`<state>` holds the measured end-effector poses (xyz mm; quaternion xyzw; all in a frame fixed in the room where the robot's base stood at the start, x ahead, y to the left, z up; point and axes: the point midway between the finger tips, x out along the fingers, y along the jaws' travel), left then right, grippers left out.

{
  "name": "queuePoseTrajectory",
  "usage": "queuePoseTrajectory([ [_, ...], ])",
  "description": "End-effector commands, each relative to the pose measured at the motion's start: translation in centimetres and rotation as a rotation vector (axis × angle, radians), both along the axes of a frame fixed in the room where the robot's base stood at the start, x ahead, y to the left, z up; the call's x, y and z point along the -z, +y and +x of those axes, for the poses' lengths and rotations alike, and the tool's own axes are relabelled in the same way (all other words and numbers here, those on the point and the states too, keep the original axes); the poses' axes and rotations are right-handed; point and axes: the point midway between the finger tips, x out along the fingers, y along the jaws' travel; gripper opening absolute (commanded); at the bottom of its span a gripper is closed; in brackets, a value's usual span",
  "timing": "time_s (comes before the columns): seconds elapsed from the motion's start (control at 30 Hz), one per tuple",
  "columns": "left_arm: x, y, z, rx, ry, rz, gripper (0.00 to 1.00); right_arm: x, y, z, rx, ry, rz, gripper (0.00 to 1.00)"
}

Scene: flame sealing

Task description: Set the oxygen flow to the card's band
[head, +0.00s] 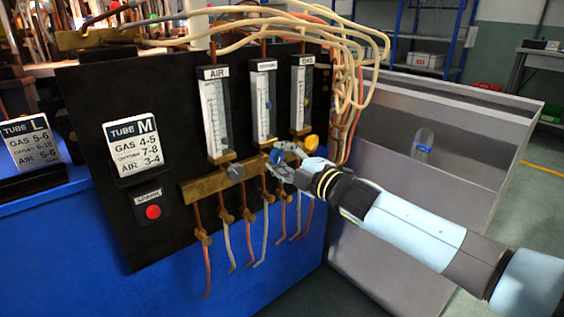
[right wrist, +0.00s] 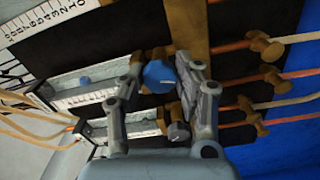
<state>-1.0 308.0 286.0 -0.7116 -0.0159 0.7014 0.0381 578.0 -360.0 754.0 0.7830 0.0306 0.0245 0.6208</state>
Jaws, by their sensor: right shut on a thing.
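My right gripper (head: 282,160) is shut on the blue oxygen knob (right wrist: 158,76), with one finger on each side of it in the right wrist view. The knob sits below the oxygen flowmeter (head: 263,104), the middle of three tubes. A blue float shows in that tube (right wrist: 85,80); its exact reading is too small to tell. The Tube M card (head: 135,148) reads gas 4-5, oxygen 7-8, air 3-4. Another card, Tube L (head: 34,143), stands at the left. My left gripper is not in view.
Hoses hang below the brass bar (head: 205,188). A red spark button (head: 153,212) is lower left.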

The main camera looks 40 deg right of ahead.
Motion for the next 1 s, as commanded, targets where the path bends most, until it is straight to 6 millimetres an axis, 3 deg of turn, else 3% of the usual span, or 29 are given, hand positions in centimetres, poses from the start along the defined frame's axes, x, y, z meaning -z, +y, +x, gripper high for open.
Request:
queuePoseTrajectory([
  [0.37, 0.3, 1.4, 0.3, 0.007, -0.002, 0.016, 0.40, 0.1, 0.0, 0.0, 0.000, -0.007, -0.108, 0.01],
  [0.8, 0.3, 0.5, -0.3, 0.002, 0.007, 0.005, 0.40, 0.1, 0.0, -0.1, 0.000, -0.007, -0.114, 0.01],
  [0.83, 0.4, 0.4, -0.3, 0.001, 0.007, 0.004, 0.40, 0.1, 0.0, -0.1, 0.000, -0.007, -0.114, 0.37],
  [1.0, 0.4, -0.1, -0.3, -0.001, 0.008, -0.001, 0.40, 0.1, 0.0, 0.0, 0.000, -0.008, -0.113, 0.56],
])
